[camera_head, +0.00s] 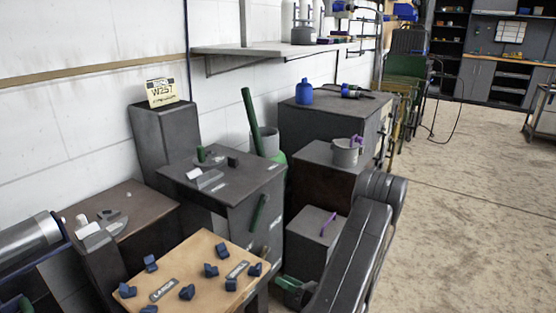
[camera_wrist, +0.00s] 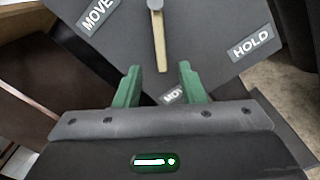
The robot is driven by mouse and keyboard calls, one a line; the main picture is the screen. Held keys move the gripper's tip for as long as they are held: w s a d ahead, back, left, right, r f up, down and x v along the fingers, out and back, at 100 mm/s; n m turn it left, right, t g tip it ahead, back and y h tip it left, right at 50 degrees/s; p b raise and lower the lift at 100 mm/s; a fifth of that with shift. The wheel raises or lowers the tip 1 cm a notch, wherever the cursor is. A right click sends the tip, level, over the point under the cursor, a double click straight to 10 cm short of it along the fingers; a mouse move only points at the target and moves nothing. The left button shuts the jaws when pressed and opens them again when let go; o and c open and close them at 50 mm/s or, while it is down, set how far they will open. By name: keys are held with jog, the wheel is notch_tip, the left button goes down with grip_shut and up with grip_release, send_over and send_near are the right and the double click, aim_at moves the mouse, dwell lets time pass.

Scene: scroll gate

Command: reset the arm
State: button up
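My gripper (camera_wrist: 161,82) shows in the wrist view with its two green fingers apart and nothing held between them. Past the fingertips is a dark panel (camera_wrist: 205,40) with white labels reading MOVE and HOLD. A pale wooden pointer (camera_wrist: 160,45) with a grey end lies on this panel. Its lower tip comes close to the gap between the fingers; I cannot tell how far below them it is. In the head view my arm reaches down at the lower centre, and green finger parts of my gripper (camera_head: 290,284) show low beside a dark box (camera_head: 312,250).
A tan board (camera_head: 208,252) labelled LARGE and SMALL holds several blue blocks at the front. Dark pedestals with small items stand behind it, one bearing a grey mug (camera_head: 345,153). A wall shelf (camera_head: 270,50) is above. Open floor (camera_head: 470,200) lies to the right.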

jog(key=w+a+n+b, duration=0.2)
jog(key=w+a, duration=0.3)
jog(key=a, duration=0.1)
jog(key=shift+w+a+f+b, duration=0.3)
jog(key=shift+w+b, duration=0.05)
dwell(0.3)
